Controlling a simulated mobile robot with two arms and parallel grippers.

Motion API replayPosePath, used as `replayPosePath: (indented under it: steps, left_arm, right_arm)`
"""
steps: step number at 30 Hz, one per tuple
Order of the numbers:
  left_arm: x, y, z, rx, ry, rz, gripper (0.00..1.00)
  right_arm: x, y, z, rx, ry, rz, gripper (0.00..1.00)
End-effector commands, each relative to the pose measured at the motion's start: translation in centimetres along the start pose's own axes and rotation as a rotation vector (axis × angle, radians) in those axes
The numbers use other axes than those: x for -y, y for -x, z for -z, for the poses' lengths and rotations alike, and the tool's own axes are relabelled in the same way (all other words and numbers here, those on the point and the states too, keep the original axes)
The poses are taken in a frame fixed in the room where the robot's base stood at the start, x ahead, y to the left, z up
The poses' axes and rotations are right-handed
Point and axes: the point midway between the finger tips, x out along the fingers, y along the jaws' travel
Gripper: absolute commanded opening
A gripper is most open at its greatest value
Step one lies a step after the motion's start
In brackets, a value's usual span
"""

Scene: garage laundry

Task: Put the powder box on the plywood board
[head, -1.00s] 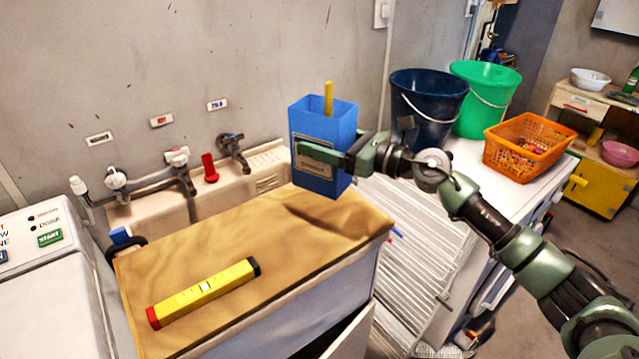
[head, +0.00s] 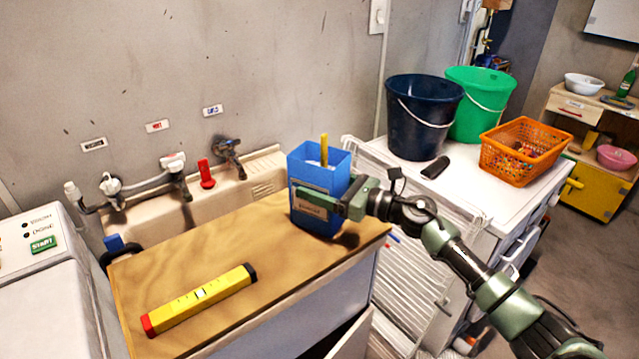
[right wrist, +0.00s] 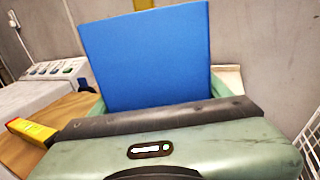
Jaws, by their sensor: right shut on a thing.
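The powder box (head: 318,175) is blue and open-topped, with a label on its front and a yellow stick rising from inside. It is upright over the back right end of the plywood board (head: 215,245). Its base is at or very near the board, with a dark shadow beside it; I cannot tell whether it touches. My right gripper (head: 322,202) is shut on the box from the right, one finger across its front. The box (right wrist: 148,58) fills the middle of the right wrist view. My left gripper is not in view.
A yellow spirit level (head: 200,298) lies on the board's front left. The sink (head: 150,222) with taps is behind. At right, a white top (head: 455,195) holds a dark bucket (head: 423,125), a green bucket (head: 482,95) and an orange basket (head: 525,150). The board's middle is clear.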

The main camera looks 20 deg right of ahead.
Motion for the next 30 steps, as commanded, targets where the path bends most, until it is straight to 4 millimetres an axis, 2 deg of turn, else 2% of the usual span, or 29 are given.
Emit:
replayPosePath:
  steps: [5, 6, 8, 17, 20, 23, 30]
  left_arm:
    - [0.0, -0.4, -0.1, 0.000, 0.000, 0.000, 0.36]
    - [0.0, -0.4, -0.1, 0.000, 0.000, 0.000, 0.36]
    - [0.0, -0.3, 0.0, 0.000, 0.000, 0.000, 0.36]
    - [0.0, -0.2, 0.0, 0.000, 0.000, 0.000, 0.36]
    - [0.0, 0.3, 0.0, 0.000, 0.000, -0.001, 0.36]
    - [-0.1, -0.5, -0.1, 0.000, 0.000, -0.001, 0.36]
    - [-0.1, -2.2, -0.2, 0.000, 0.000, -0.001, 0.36]
  right_arm:
    - [0.1, 0.0, 0.0, 0.006, 0.002, 0.001, 0.04]
    - [0.0, 0.0, 0.3, 0.000, 0.001, 0.000, 0.83]
    - [0.0, 0.0, 0.2, 0.000, 0.001, 0.000, 0.99]
    - [0.0, 0.0, 0.2, 0.000, 0.000, 0.000, 0.99]
    - [0.0, 0.0, -0.3, 0.000, 0.000, 0.001, 0.99]
    - [0.1, 1.4, 0.3, -0.003, 0.002, 0.003, 0.99]
    - [0.0, 6.6, 0.5, -0.005, 0.003, 0.001, 0.99]
